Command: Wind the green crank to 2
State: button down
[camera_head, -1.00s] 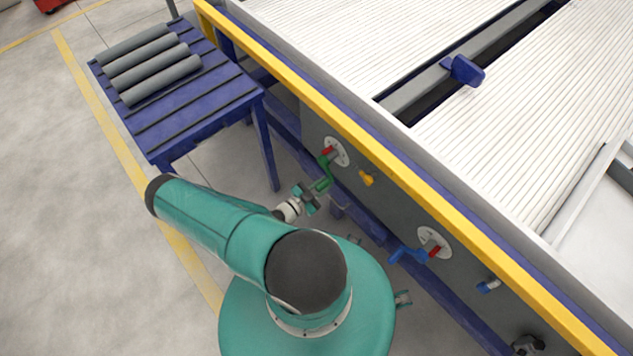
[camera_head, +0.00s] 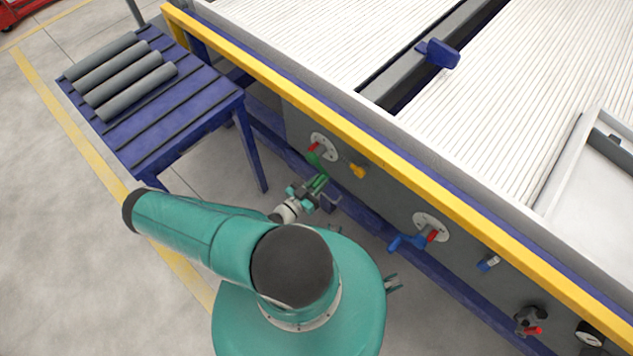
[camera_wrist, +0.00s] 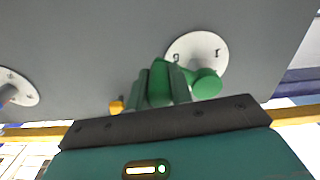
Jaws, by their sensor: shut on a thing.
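The green crank (camera_head: 313,158) sits on the grey side panel of the machine, in front of a round white dial (camera_head: 325,147). Its red pointer is at the dial's left side in the head view, but the number it marks is not legible. My gripper (camera_head: 311,190) is shut on the crank's handle, below the hub. In the wrist view my gripper (camera_wrist: 160,85) has its two fingers on either side of the green handle. There the crank's hub (camera_wrist: 207,84) covers part of the white dial (camera_wrist: 197,50), and only parts of its markings show.
A blue crank (camera_head: 408,242) with its own dial (camera_head: 432,227) is to the right. A yellow knob (camera_head: 357,170) sits close beside the green crank. A blue table (camera_head: 190,110) with grey pipes (camera_head: 125,75) stands at left.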

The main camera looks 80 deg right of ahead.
jog(key=c, duration=1.3)
grip_release()
jog(key=shift+o, duration=0.2)
jog(key=v, duration=1.3)
jog(key=shift+a, duration=0.35)
jog(key=shift+w, duration=0.15)
